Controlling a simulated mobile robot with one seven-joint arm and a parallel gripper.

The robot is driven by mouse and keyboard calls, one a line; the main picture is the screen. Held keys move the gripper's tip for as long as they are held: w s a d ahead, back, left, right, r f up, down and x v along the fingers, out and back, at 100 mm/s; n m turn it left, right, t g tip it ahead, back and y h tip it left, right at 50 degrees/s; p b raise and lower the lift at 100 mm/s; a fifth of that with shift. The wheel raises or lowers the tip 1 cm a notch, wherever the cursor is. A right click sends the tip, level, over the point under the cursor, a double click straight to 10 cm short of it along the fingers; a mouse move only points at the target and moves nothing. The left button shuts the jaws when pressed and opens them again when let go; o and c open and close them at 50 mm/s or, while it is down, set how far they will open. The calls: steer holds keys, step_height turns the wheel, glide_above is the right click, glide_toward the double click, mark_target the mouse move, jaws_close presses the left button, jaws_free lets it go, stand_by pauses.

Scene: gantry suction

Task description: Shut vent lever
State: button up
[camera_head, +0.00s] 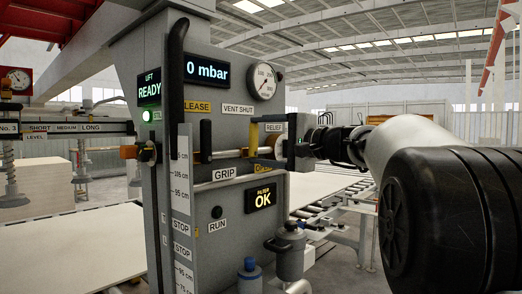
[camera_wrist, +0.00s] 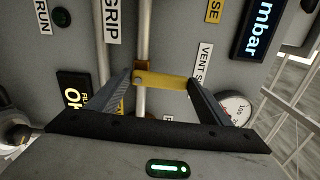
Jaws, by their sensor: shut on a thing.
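The vent lever is a short yellow bar on a pipe of the grey control column. It shows in the head view (camera_head: 254,134), below the VENT SHUT label (camera_head: 238,109). In the wrist view the yellow bar (camera_wrist: 165,82) lies crosswise between my two fingertips, near the VENT label (camera_wrist: 203,63). My gripper (camera_wrist: 160,77) is shut on this bar, one finger at each end. In the head view my gripper (camera_head: 268,143) reaches in from the right, and its fingers are hard to make out.
The column carries a pressure gauge (camera_head: 264,81), a display reading 0 mbar (camera_head: 207,71) and a long black handle (camera_head: 178,70). A horizontal rail (camera_head: 235,181) runs below the lever. A filter canister (camera_head: 290,250) stands low in front. A pale board (camera_head: 75,255) lies at left.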

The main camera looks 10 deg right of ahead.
steer(key=shift+s+a+n, duration=0.1)
steer(key=shift+n, duration=0.3)
steer(key=o, duration=1.5)
steer(key=v, duration=1.7)
steer(key=shift+s+p, duration=0.15)
steer(key=shift+p, duration=0.25)
